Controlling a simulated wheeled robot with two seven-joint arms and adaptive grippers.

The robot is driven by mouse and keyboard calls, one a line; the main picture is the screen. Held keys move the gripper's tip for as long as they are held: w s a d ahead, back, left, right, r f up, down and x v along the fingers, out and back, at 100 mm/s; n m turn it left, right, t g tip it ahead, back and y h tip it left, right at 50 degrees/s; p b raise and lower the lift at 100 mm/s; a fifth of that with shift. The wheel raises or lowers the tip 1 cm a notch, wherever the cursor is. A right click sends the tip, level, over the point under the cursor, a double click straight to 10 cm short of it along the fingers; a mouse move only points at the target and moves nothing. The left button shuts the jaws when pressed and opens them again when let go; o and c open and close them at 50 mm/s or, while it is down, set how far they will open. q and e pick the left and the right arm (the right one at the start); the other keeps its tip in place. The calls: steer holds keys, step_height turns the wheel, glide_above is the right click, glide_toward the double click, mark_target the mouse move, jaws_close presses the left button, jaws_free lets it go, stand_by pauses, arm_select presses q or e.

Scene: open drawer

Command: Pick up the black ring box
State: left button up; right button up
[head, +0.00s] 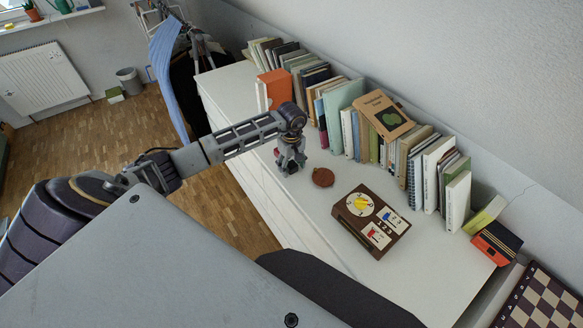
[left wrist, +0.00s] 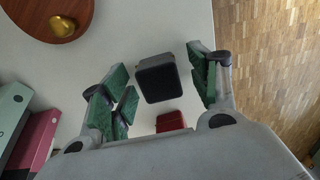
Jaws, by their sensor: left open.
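The black ring box (left wrist: 158,80) is a small dark box with rounded corners, standing on the white top in the left wrist view. My left gripper (left wrist: 163,92) is open, with one green-padded finger on each side of the box. A gap shows between the box and each finger. In the head view my left gripper (head: 290,158) points down at the white dresser top; I cannot make out the black box there behind the fingers. My right gripper is in neither view.
A small red box (left wrist: 171,121) sits close beside the black one. A round brown wooden object (head: 323,177) lies right of my gripper. A wooden clock board (head: 391,232) lies further right. Books (head: 343,103) line the wall. The dresser top (head: 320,218) is bare in front.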

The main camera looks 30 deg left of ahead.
mark_target(292, 164)
arm_select(q)
steer(key=c, duration=0.9)
steer(key=shift+c, duration=0.4)
steer(key=shift+r, duration=0.8)
step_height(292, 164, up, 7)
steer(key=shift+f+b, duration=0.1)
steer(key=shift+b, duration=0.25)
steer(key=shift+r, duration=0.75)
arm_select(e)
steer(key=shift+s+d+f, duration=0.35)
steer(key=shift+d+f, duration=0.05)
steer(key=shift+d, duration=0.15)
